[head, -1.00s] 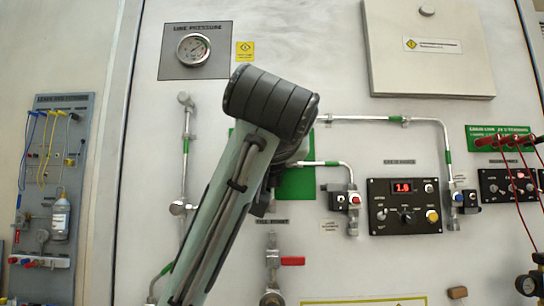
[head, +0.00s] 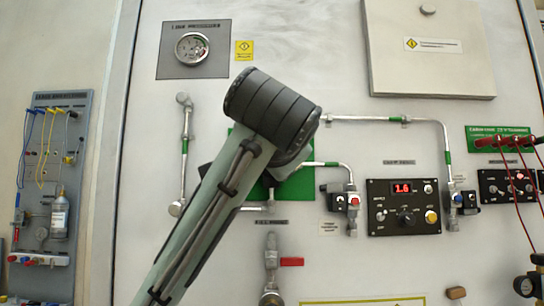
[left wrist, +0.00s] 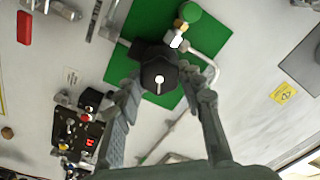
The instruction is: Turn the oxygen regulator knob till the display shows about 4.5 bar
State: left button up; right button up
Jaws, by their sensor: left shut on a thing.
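The regulator knob (left wrist: 158,78) is black and lobed with a white pointer line, and shows in the left wrist view in front of a green plate (left wrist: 215,50). My left gripper (left wrist: 160,84) has its fingers on either side of the knob and is shut on it. In the head view my left arm hides the knob and most of the gripper. The display (head: 402,188) shows red digits that read about 1.6, on a black panel (head: 380,222); its lit digits also show in the left wrist view (left wrist: 90,142). My right gripper is not in view.
A round line pressure gauge (head: 192,48) is at the upper left. Pipes and valves surround the green plate, with a red-handled valve (head: 291,262) below. A hose board (head: 48,190) hangs at the far left. Red cables (head: 524,165) hang at the right.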

pick_arm(q)
jog(key=shift+m, duration=0.7)
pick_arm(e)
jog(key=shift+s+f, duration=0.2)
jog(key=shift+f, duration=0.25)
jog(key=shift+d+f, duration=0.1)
pick_arm(q)
jog(key=o, duration=1.2)
jog(key=shift+c, duration=0.2)
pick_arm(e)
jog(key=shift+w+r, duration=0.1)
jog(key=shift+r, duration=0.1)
pick_arm(q)
jog(key=s, duration=0.7)
jog(key=shift+s, duration=0.3)
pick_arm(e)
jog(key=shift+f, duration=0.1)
